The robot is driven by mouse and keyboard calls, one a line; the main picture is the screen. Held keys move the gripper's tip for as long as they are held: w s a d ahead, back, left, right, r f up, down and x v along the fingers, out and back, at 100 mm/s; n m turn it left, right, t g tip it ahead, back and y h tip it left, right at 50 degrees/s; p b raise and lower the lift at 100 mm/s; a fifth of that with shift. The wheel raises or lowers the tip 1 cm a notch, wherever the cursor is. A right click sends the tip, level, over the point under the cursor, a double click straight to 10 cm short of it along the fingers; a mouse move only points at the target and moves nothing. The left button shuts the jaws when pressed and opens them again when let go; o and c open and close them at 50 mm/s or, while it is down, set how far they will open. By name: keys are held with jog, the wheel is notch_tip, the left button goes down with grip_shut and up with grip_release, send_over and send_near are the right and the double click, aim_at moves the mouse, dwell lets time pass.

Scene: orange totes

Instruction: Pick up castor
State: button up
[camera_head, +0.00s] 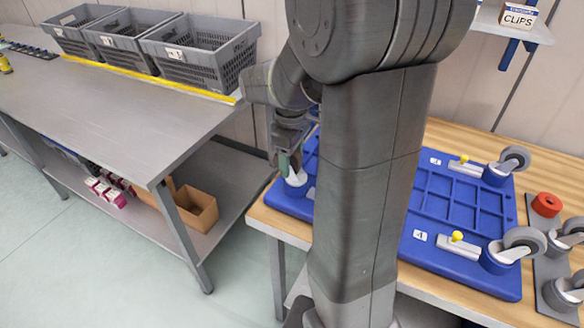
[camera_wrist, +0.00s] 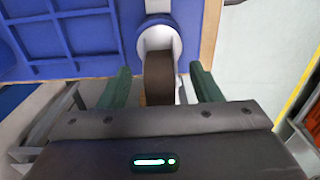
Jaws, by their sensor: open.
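A castor with a white fork and dark wheel (camera_wrist: 159,75) stands in the corner of a blue tray (camera_wrist: 70,45). In the head view the castor (camera_head: 297,180) shows at the left end of the blue tray (camera_head: 458,262), partly hidden by my gripper (camera_head: 288,165). In the wrist view my gripper (camera_wrist: 160,70) is open, with one green finger on each side of the castor's wheel. Gaps show between both fingers and the wheel. Two more castors sit at the tray's right end, the rear one (camera_head: 511,160) and the front one (camera_head: 515,246).
More castors (camera_head: 566,290) and a red ring (camera_head: 547,204) lie on a grey plate right of the tray. A grey table (camera_head: 110,130) with several grey crates (camera_head: 195,60) stands at left. My arm hides the tray's middle. A shelf holds a CLIPS box (camera_head: 518,17).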

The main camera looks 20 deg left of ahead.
jog(key=shift+f, duration=0.65)
grip_shut()
jog(key=shift+r, duration=0.1)
notch_tip(320, 180, up, 10)
